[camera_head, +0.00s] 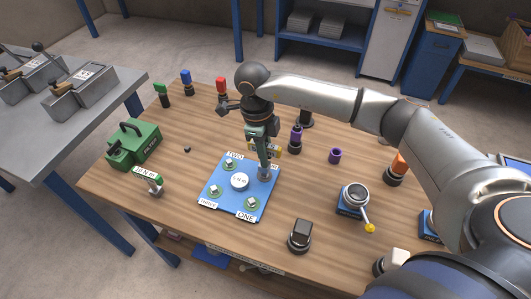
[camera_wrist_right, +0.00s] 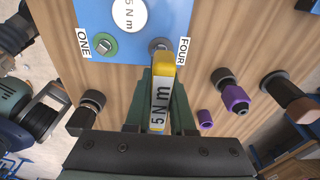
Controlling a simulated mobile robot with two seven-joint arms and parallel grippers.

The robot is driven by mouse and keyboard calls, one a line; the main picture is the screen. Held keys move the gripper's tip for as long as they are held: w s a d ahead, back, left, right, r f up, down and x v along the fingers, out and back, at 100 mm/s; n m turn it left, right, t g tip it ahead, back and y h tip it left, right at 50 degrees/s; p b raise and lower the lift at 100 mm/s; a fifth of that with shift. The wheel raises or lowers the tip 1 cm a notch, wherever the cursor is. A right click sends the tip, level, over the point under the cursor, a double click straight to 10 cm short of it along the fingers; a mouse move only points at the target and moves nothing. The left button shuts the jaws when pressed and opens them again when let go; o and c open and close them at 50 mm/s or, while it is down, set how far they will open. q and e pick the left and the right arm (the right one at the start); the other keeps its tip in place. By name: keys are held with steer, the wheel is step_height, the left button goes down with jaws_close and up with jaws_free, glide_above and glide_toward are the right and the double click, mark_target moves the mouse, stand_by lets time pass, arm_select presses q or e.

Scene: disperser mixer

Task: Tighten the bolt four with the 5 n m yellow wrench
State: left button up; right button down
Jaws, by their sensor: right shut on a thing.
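The blue plate (camera_head: 215,195) lies on the wooden table, with bolts by labels ONE, TWO and THREE and a central 5 N m disc (camera_head: 239,181). Bolt four (camera_wrist_right: 160,46) sits by the FOUR label in the right wrist view. In the head view my right gripper (camera_head: 263,150) is above that corner of the plate and partly hides it. In the wrist view the gripper (camera_wrist_right: 161,100) is shut on the yellow wrench (camera_wrist_right: 165,68), marked 5 N m. The wrench's far end is at bolt four; I cannot tell whether it is seated.
A green case (camera_head: 133,145) and a green-labelled tool (camera_head: 155,184) stand left of the plate. A grey cup-like device with a yellow-tipped lever (camera_head: 354,198), a dark block (camera_head: 300,235) and purple parts (camera_head: 335,156) stand to the right. The front left tabletop is clear.

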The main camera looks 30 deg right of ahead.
steer(key=shift+f+b, duration=1.05)
steer(key=shift+f, duration=0.2)
stand_by(0.3)
steer(key=c, duration=0.7)
jaws_free()
steer(key=r, duration=0.7)
steer(key=w+a+r, duration=0.1)
steer(key=r, duration=0.3)
steer(key=shift+w+r+b, duration=0.1)
steer(key=shift+r+b, duration=0.1)
steer(key=shift+b, duration=0.1)
steer(key=shift+r, duration=0.5)
